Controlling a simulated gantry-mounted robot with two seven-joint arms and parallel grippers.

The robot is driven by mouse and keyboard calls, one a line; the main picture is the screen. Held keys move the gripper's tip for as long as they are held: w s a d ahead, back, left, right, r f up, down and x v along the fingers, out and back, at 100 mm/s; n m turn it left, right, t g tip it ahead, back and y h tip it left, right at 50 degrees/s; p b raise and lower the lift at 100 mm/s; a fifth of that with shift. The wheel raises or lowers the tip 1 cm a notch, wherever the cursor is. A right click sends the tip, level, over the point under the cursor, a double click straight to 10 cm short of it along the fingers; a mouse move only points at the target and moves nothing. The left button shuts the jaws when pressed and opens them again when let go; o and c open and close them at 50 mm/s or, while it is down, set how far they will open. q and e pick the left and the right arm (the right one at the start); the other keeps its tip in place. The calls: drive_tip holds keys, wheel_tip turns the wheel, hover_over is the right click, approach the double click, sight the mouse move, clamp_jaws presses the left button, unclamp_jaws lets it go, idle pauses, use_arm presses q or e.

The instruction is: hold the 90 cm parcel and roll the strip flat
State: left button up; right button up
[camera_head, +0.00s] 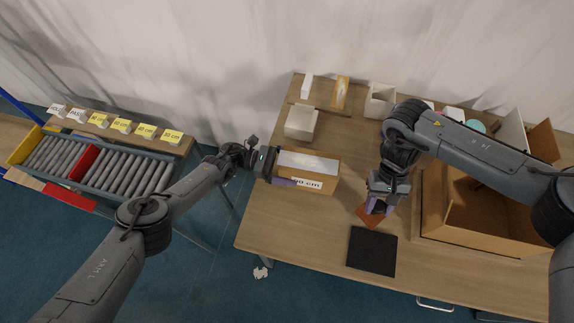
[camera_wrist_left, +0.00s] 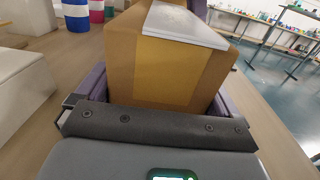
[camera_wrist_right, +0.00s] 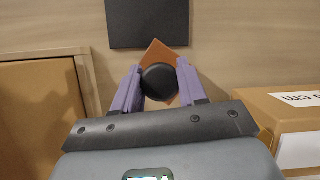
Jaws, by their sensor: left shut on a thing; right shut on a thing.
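The parcel (camera_head: 318,183), a brown box labelled "90 cm" on its front, sits near the left side of the table. A pale strip (camera_head: 308,162) lies along its top; it also shows in the left wrist view (camera_wrist_left: 185,22), looking flat there. My left gripper (camera_head: 280,170) is shut on the parcel's left end, a finger along each side. My right gripper (camera_head: 377,205) is shut on a black round-topped tool (camera_wrist_right: 158,82), right of the parcel. A brown-orange square (camera_wrist_right: 156,52) shows under the tool; whether they are joined cannot be told.
A black mat (camera_head: 372,252) lies near the table's front edge. A large open carton (camera_head: 435,205) fills the right. White boxes (camera_head: 301,122) stand behind the parcel. A rack of grey rollers (camera_head: 95,170) with yellow length cards stands on the left.

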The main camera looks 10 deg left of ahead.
sight(318, 175)
use_arm(q)
drive_tip(key=shift+s+d+f, duration=0.1)
drive_tip(key=shift+d+f, duration=0.15)
drive_tip(key=shift+d, duration=1.2)
drive_tip(key=shift+s+d+f, duration=0.15)
drive_tip(key=shift+d+f, duration=0.05)
drive_tip(key=shift+d, duration=1.25)
drive_tip(key=shift+s+d+f, duration=0.1)
drive_tip(key=shift+d+f, duration=0.15)
drive_tip(key=shift+d, duration=1.2)
drive_tip(key=o, duration=1.2)
drive_tip(key=shift+c, duration=0.5)
drive_tip(key=shift+a+f, duration=0.1)
drive_tip(key=shift+f, duration=0.05)
drive_tip(key=c, duration=1.4)
